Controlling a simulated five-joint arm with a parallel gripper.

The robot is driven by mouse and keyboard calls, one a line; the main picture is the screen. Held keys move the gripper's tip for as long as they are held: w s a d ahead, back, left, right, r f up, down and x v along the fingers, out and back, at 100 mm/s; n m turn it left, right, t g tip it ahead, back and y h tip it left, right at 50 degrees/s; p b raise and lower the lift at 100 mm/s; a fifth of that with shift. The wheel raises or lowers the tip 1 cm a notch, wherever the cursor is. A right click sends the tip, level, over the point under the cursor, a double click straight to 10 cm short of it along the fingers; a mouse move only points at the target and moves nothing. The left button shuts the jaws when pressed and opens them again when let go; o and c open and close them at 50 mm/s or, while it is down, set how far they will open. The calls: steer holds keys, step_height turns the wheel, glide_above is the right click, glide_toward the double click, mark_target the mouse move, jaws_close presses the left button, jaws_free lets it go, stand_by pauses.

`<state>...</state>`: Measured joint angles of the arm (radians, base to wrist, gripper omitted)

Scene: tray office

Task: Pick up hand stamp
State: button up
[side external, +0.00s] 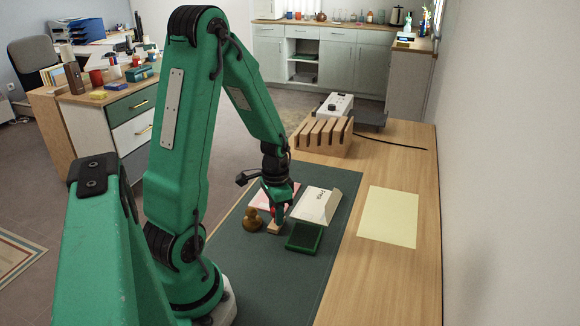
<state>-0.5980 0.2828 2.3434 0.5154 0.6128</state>
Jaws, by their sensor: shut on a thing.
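The hand stamp (274,228) appears as a small piece with a light wooden base and a bit of red above it. It is at the dark green desk mat (240,258), and whether its base touches the mat is hard to tell. My gripper (274,212) points down over it and is shut on its upper part. The fingers hide much of the stamp.
A brown rounded object (252,219) stands close at the left. A green ink pad (304,237) and a white box (316,205) are close at the right. Pink paper (262,199) lies behind. Yellow paper (388,216) and a wooden rack (322,137) are farther off.

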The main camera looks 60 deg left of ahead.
steer(key=shift+r, duration=0.15)
steer(key=shift+r, duration=0.85)
steer(key=shift+d+r, duration=0.2)
steer(key=shift+r, duration=0.45)
steer(key=shift+d+r, duration=0.2)
steer(key=shift+r, duration=0.4)
steer(key=d+r, duration=0.6)
steer(key=d, duration=0.5)
steer(key=shift+w+r, duration=0.25)
steer(key=shift+w, duration=0.1)
steer(key=shift+o, duration=0.6)
steer(key=shift+o, duration=1.1)
steer(key=shift+c, duration=0.8)
steer(key=w+a+f, duration=0.2)
steer(key=w+a, duration=0.2)
steer(key=shift+f, duration=0.25)
